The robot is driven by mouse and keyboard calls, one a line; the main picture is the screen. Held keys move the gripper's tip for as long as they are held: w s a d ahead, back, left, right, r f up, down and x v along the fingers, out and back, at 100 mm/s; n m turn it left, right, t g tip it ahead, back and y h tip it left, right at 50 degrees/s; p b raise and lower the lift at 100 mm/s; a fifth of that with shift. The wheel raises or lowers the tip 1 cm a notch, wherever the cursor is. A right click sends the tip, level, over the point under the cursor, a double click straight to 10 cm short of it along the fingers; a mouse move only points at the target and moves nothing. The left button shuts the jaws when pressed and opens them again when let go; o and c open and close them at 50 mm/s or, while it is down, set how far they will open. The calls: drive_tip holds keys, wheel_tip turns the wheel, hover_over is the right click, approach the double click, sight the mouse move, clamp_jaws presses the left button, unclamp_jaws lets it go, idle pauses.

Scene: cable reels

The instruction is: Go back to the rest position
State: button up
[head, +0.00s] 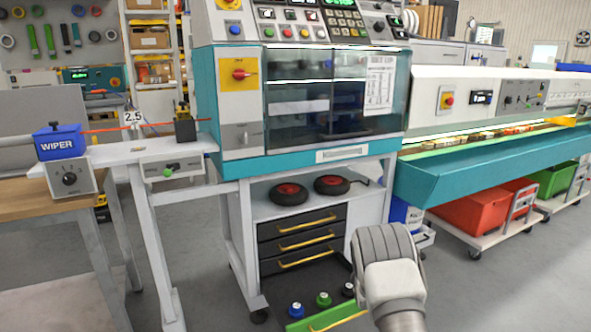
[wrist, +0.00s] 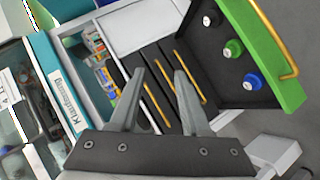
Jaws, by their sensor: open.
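My gripper (wrist: 159,75) is open and empty in the wrist view, its two fingers apart in front of the dark drawer fronts. My arm stands at the lower middle of the head view; the gripper's fingers cannot be made out there. A pulled-out drawer with a green front (wrist: 288,85) lies at the upper right of the wrist view and at the bottom of the head view.
A wiper bench (head: 140,152) is at the left. Grey floor is open at lower right.

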drive_tip(key=s+a+r+m+g, duration=0.1)
drive_tip(key=s+r+m, duration=0.1)
drive_tip(key=s+r, duration=0.55)
drive_tip(key=s+a+r+m+g+y, duration=0.15)
drive_tip(key=s+r, duration=0.25)
drive_tip(key=r, duration=0.6)
drive_tip(key=s+a+r+m+g, duration=0.1)
drive_tip(key=s+r+m, duration=0.3)
drive_tip(key=r, duration=0.5)
drive_tip(key=s+a+r+m+g, duration=0.2)
drive_tip(key=s, duration=1.6)
drive_tip(key=s+a+r+m+g, duration=0.2)
drive_tip(key=s, duration=1.6)
wheel_tip(320, 180, up, 29)
drive_tip(key=w+p, duration=0.1)
drive_tip(key=p, duration=2.7)
drive_tip(key=shift+p, duration=0.3)
drive_tip(key=shift+w+a+y, duration=0.1)
drive_tip(key=shift+a+y, duration=0.05)
drive_tip(key=shift+y, duration=0.1)
